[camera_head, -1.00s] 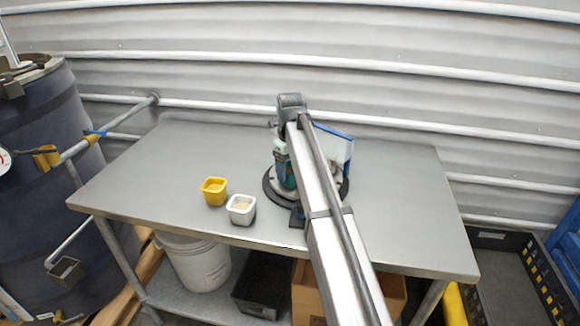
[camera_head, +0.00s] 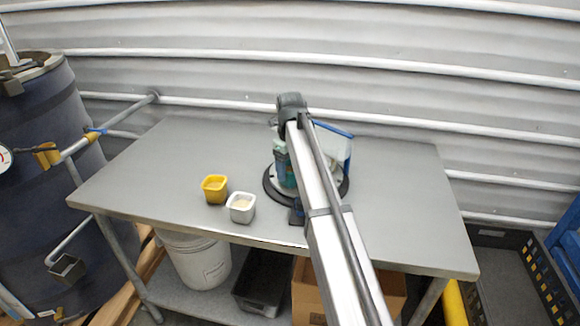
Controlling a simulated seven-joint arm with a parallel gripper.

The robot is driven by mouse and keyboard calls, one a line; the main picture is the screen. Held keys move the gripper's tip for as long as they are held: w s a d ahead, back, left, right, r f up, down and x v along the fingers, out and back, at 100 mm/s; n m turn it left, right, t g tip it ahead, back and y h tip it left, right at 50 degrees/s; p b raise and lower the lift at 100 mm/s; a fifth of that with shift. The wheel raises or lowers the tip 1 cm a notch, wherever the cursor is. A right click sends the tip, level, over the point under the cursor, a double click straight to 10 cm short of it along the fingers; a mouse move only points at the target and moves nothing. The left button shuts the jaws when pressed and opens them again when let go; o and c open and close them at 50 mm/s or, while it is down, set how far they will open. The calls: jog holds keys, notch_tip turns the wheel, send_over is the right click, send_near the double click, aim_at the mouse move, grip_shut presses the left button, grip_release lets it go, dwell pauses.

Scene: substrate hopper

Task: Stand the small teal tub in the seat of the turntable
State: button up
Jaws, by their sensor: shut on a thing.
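The teal tub (camera_head: 287,178) shows only in part, at the turntable, behind my arm. The turntable (camera_head: 272,197) is a round disc with a dark rim and a pale top, on the middle of the table. My gripper (camera_head: 281,157) is over the turntable, mostly hidden by my own arm, and is shut on the teal tub. My arm hides the turntable's seat, so I cannot tell whether the tub rests in it.
A yellow tub (camera_head: 214,189) and a white tub (camera_head: 241,208) with pale contents stand left of the turntable on the steel table (camera_head: 400,215). A clear panel with a blue top edge (camera_head: 335,131) stands behind the turntable. The table's left and right sides are clear.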

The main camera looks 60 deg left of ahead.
jog(key=o, duration=1)
jog(key=shift+w, duration=0.1)
notch_tip(320, 180, up, 8)
jog(key=shift+f, duration=0.25)
dwell(0.4)
dwell(0.5)
